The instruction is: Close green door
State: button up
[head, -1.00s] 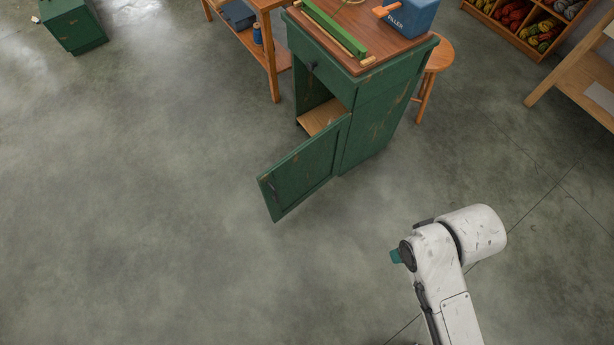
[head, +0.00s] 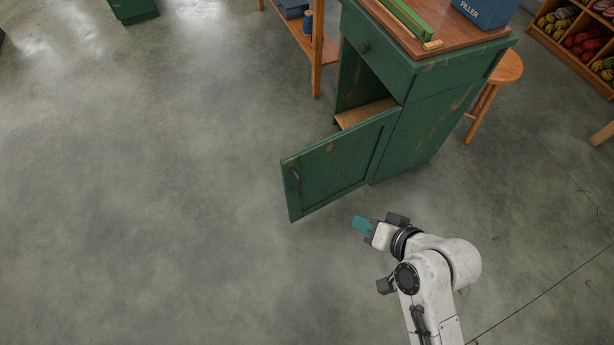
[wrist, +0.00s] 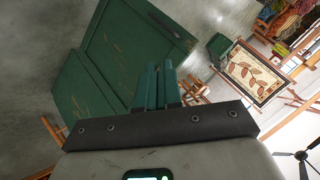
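The green door (head: 338,166) of the green cabinet (head: 428,125) stands open, swung out to the left from the cabinet's front. Its panelled face with a dark handle (head: 296,181) near the free edge is toward me. In the wrist view the door (wrist: 130,48) fills the upper middle, with the handle (wrist: 163,20) near its far edge. My gripper (head: 361,224) is in front of that face, to the right of the free edge, and looks apart from it. Its teal fingers (wrist: 159,82) are together, with nothing seen between them.
A wooden shelf inside the cabinet (head: 366,113) shows through the opening. A wooden stool (head: 500,75) stands to the right and a wooden table (head: 318,50) behind left. The yarn rack (head: 575,40) is at far right. The concrete floor left of the door is clear.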

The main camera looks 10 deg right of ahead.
jog(key=w+a+f+m+t+b, duration=0.1)
jog(key=w+f+b, duration=0.1)
jog(key=b, duration=0.1)
jog(key=w+a+f+m+t+y+b, duration=0.1)
jog(key=w+f+b, duration=0.1)
jog(key=b, duration=0.1)
jog(key=w+a+f+m+t+y+b, duration=0.1)
jog(key=w+a+f+b, duration=0.1)
jog(key=f+b, duration=0.1)
jog(key=shift+f+m+t, duration=0.1)
jog(key=shift+m+t, duration=0.2)
jog(key=shift+t, duration=0.1)
grip_shut()
jog(key=m+t+b, duration=0.5)
jog(key=m+b, duration=0.2)
jog(key=b, duration=0.2)
send_near(301, 157)
jog(key=shift+h, duration=0.3)
jog(key=p+x, duration=0.1)
jog(key=x, duration=0.5)
jog(key=shift+w+a, duration=0.2)
jog(key=shift+w, duration=0.15)
